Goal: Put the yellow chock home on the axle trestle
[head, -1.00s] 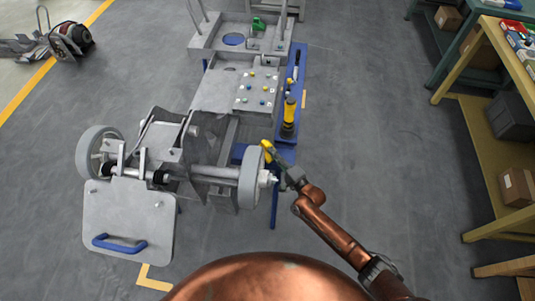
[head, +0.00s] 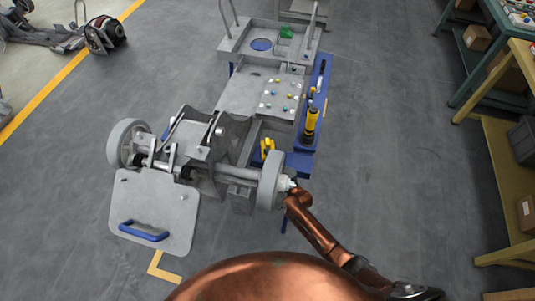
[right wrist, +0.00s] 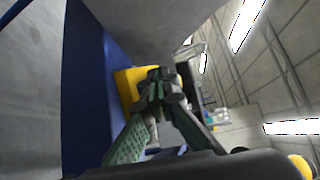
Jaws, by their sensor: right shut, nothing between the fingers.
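The yellow chock (head: 267,146) shows in the head view just left of the top of the right-hand wheel (head: 270,180), by the blue trestle (head: 298,162). In the right wrist view the chock (right wrist: 128,86) stands against a blue face (right wrist: 82,95), partly covered by my fingers. My right gripper (right wrist: 157,82) is shut and empty, its tips in front of the chock; I cannot tell whether they touch it. In the head view its fingers are hidden by the wheel, and my arm comes in from the lower right. My left gripper is not in view.
The axle (head: 228,172) runs between two wheels. A grey plate with a blue handle (head: 143,231) lies at front left. A yellow and black tool (head: 311,124) stands on the blue bench behind. Shelving (head: 510,190) is far right, with clear floor between.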

